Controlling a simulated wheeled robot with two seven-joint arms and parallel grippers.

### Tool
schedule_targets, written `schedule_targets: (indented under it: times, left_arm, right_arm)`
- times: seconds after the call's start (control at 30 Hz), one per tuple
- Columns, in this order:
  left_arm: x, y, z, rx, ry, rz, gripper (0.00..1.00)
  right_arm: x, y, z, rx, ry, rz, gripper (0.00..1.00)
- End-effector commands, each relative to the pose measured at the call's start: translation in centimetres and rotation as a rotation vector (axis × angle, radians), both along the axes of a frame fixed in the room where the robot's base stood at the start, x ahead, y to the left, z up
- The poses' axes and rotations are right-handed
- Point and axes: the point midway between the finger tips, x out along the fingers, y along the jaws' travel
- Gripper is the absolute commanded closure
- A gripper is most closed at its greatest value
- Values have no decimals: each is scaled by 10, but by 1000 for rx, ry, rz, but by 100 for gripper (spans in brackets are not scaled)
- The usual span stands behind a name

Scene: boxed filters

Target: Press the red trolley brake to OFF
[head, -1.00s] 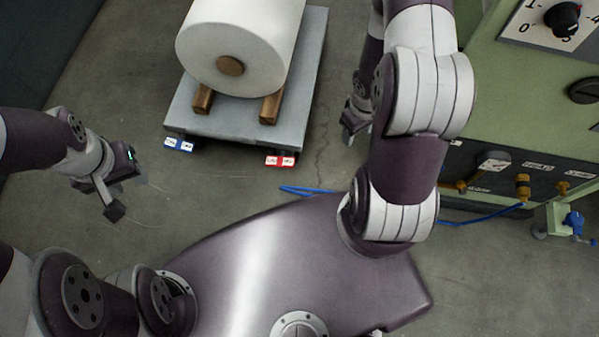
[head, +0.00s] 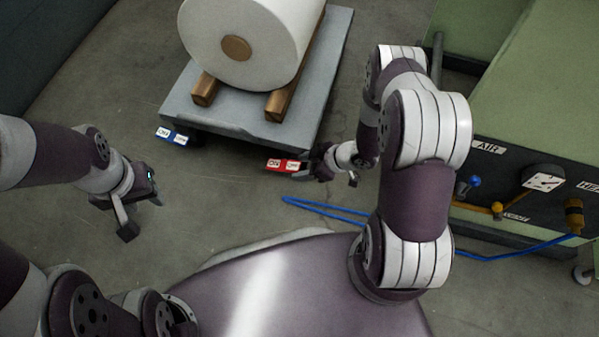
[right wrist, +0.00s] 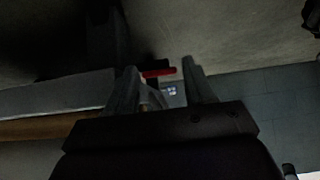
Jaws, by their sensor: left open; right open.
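The red brake pedal (head: 281,165) is at the front right of the trolley (head: 240,125), low near the floor, with ON on its left end and OFF on its right end. My right gripper (head: 322,170) is open and empty just right of the OFF end; I cannot tell whether it touches. In the right wrist view, a red strip of the pedal (right wrist: 160,72) shows beyond and between the open fingers (right wrist: 163,85); that view is dark. My left gripper (head: 137,212) is open and empty above the floor at left, well apart from the trolley.
A blue brake pedal (head: 172,135) is at the trolley's front left. A large white roll (head: 250,40) rests on wooden blocks on the trolley. A blue hose (head: 325,208) lies on the floor, leading to a green machine (head: 520,100) at right.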

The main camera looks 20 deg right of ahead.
Motion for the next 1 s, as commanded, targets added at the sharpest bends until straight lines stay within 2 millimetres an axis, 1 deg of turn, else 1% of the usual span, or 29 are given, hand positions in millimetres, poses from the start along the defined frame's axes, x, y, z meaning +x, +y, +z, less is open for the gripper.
schedule_targets:
  times: [0.03, 0.1, 0.2, 0.43, 0.47, 0.5, 0.57, 0.8, 1.0]
  left_arm:
    - [0, 0, -10, 0, 0, 0, 57]
    - [0, 0, -13, 0, 0, 0, 57]
    - [0, 0, -14, 0, -1, 0, 57]
    - [0, 0, -13, 0, -1, 0, 57]
    - [0, 0, -13, 0, -1, 0, 57]
    - [0, 0, -13, 0, -1, 0, 57]
    - [0, 0, -13, 0, -1, 0, 57]
    - [0, 0, -14, 0, -1, 0, 57]
    - [0, 0, -20, 0, 0, 0, 57]
  right_arm:
    - [3, 4, -10, -1, -1, 3, 47]
    - [6, 8, -13, 0, -1, 1, 47]
    - [8, 11, -14, 0, -1, -1, 47]
    - [8, 12, -13, 0, 0, -1, 47]
    - [8, 11, -13, -1, 1, -1, 57]
    - [8, 11, -13, -1, 1, -1, 70]
    - [8, 11, -13, -1, 0, -1, 88]
    - [8, 11, -14, 11, -7, -1, 88]
    - [6, 9, -20, 81, -52, -4, 88]
